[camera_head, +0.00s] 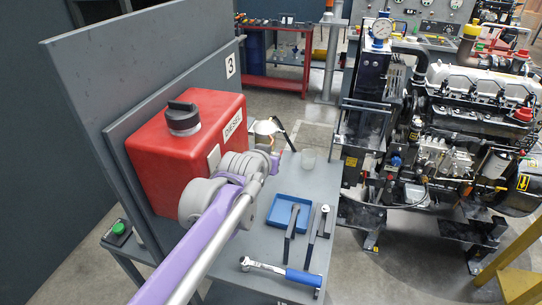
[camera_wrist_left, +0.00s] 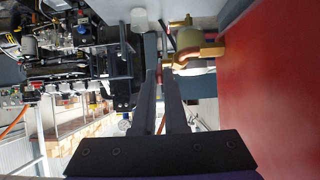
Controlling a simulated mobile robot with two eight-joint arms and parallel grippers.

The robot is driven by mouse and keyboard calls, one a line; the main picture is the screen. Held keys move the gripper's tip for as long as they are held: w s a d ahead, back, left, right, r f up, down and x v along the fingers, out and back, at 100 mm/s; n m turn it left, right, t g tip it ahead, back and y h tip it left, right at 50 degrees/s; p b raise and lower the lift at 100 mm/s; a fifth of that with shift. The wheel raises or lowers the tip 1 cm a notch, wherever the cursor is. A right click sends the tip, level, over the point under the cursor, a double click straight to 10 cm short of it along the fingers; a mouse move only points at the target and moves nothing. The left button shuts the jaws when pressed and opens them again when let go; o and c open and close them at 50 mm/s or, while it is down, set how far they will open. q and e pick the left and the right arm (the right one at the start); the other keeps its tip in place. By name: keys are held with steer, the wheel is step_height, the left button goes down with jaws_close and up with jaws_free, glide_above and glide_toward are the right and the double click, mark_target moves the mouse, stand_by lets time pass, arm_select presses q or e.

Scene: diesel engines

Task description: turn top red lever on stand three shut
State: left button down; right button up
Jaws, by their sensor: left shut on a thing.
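Stand three carries a red diesel tank (camera_head: 190,150) with a black cap, beneath a "3" sign (camera_head: 230,66). My left arm reaches past the tank's front to a pale bowl-like fitting (camera_head: 265,128) beside it. My left gripper (camera_head: 276,158) is mostly hidden by my own wrist there. In the left wrist view its two dark fingers (camera_wrist_left: 160,55) are nearly together, beside a brass pipe fitting (camera_wrist_left: 205,50) by the red tank wall (camera_wrist_left: 270,90). The gripper is shut on the red lever, of which only a thin red sliver (camera_wrist_left: 161,124) shows between the fingers. My right gripper is out of view.
A large engine (camera_head: 465,130) stands to the right. A grey panel (camera_head: 140,75) rises behind the tank.

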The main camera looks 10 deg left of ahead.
arm_select(q)
steer(key=w+r+g+p, duration=0.1)
steer(key=g+p, duration=0.1)
steer(key=w+r+g+y+p, duration=0.1)
steer(key=g+p, duration=0.1)
steer(key=g, duration=0.1)
steer(key=w+r+g+p, duration=0.1)
steer(key=w+g+p, duration=0.1)
steer(key=g, duration=0.1)
steer(key=shift+d+r+y, duration=0.1)
steer(key=shift+d+y, duration=0.2)
steer(key=shift+d, duration=0.05)
steer(key=shift+w+g+p, duration=0.15)
steer(key=shift+g+p, duration=0.15)
steer(key=shift+p, duration=0.1)
steer(key=shift+w+g, duration=0.2)
steer(key=shift+g, duration=0.2)
steer(key=shift+w+d+f+g+y, duration=0.1)
steer(key=shift+w+f+g+y, duration=0.1)
steer(key=shift+g, duration=0.35)
steer(key=shift+w+d+f+g+y, duration=0.1)
steer(key=shift+w+g, duration=0.05)
steer(key=shift+g, duration=0.4)
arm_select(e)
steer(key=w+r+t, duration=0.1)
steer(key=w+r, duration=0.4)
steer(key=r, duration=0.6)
